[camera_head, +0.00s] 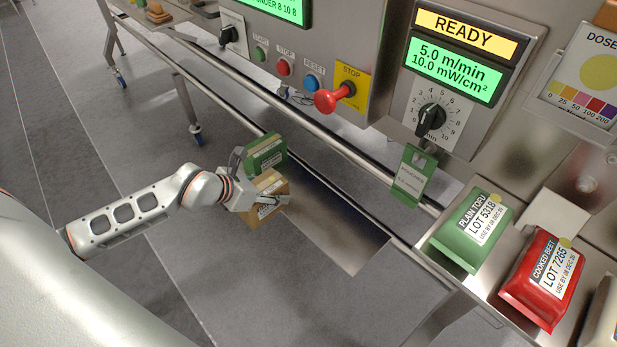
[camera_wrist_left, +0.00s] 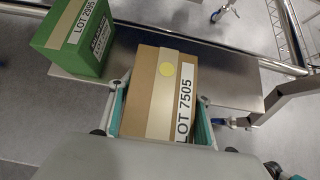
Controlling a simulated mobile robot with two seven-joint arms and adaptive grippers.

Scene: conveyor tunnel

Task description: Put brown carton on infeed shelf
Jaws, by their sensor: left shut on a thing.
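The brown carton (camera_head: 268,187) has a tan tape strip, and its LOT 7505 label and a yellow dot show in the left wrist view (camera_wrist_left: 151,95). My left gripper (camera_head: 262,181) is shut on it, with one finger on each side. The carton is at the near edge of the grey metal infeed shelf (camera_head: 345,228), which also shows in the left wrist view (camera_wrist_left: 232,80). I cannot tell whether its underside touches the shelf. The gripper and wrist hide part of the carton. My right gripper is in neither view.
A green carton (camera_head: 265,153) stands on the shelf beside the brown one. The shelf is bare to the right of the brown carton. A rail (camera_head: 340,148) and the control panel with a red stop button (camera_head: 328,101) lie behind. Green (camera_head: 468,236) and red packs (camera_head: 538,283) sit at right.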

